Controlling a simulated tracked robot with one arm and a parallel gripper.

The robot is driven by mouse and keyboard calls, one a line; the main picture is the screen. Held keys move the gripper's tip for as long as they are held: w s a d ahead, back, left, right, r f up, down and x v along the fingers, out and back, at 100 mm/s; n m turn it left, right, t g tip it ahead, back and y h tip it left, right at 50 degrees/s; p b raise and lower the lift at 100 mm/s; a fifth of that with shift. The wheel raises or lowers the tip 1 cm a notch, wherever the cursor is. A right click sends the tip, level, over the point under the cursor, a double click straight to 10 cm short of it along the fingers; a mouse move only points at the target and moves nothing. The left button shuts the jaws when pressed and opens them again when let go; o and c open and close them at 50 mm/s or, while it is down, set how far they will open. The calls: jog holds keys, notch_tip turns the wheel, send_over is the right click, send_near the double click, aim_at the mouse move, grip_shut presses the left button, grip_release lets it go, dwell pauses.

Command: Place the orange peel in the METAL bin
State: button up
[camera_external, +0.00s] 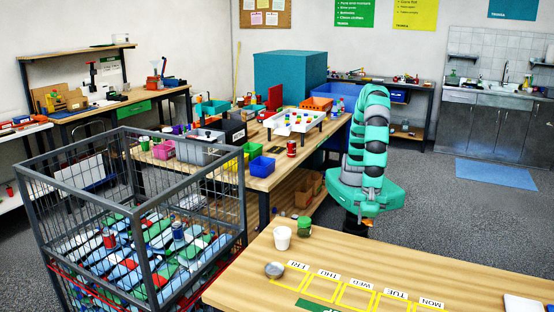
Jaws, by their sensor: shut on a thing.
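My teal arm (371,140) stands folded upright beyond the near table. I cannot make out the gripper's fingers; they seem hidden behind the arm or the table. I cannot pick out the orange peel. No bin with a readable METAL label shows. A large grey wire cage (128,212) stands at the left, holding many mixed blue, white, green and red items. A small round silver dish (274,270) sits at the near table's left end, beside a white cup (282,238) and a green container (304,226).
The near wooden table (400,273) has yellow squares with weekday labels. Free floor (455,215) lies right of my arm, before the sink counter (487,123).

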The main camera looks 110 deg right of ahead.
jog(key=shift+s+d+r, duration=0.15)
jog(key=shift+s+d, duration=0.35)
jog(key=shift+d, duration=0.4)
jog(key=shift+s+d+r, duration=0.1)
jog(key=shift+s+d, duration=0.4)
jog(key=shift+d, duration=0.35)
